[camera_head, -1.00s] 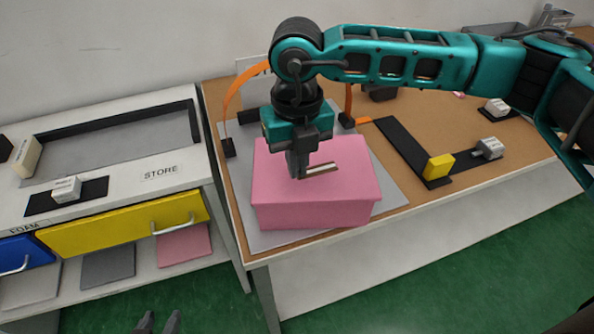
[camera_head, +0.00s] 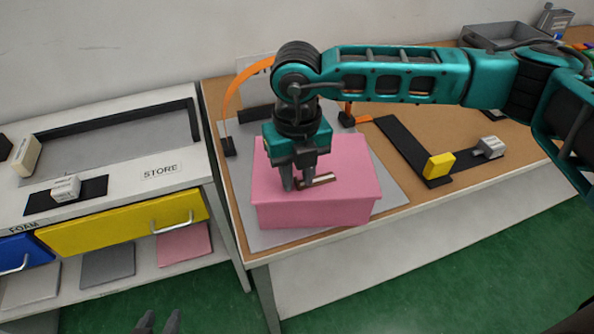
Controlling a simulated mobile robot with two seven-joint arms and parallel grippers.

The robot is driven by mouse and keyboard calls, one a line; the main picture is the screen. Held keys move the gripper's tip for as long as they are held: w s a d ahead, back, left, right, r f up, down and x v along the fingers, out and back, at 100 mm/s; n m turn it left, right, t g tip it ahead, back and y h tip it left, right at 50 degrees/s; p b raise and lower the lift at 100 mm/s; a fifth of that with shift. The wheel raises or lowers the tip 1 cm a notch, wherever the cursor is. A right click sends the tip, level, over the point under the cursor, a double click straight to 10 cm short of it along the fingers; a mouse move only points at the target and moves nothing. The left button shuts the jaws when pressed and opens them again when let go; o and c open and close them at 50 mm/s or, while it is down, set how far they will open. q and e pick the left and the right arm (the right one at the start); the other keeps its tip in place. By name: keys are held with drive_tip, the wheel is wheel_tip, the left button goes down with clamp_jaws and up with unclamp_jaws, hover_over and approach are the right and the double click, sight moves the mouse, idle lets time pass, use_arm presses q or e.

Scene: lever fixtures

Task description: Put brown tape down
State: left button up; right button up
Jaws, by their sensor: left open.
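A pink box (camera_head: 314,208) sits on a grey mat on the brown work table. A short brown strip with a pale edge, which looks like the brown tape (camera_head: 320,180), lies on or just above the box's top. My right gripper (camera_head: 297,187) points down over the box. Its two fingers stand apart with a gap between them, at the strip's left end. Whether a finger still touches the strip cannot be told. My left gripper (camera_head: 159,323) shows only its two fingertips at the bottom edge, apart and empty, over the green floor.
An orange arch (camera_head: 236,86) stands behind the box. To the right are black tracks with a yellow block (camera_head: 439,165) and a grey block (camera_head: 489,147). A white STORE bench (camera_head: 120,180) with a yellow drawer (camera_head: 125,224) stands at the left. A grey bin (camera_head: 497,37) is at the back right.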

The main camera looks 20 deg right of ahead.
sight(297, 180)
drive_tip(key=shift+r, duration=0.25)
wheel_tip(297, 180, up, 12)
idle(0.3)
drive_tip(key=shift+f, duration=0.1)
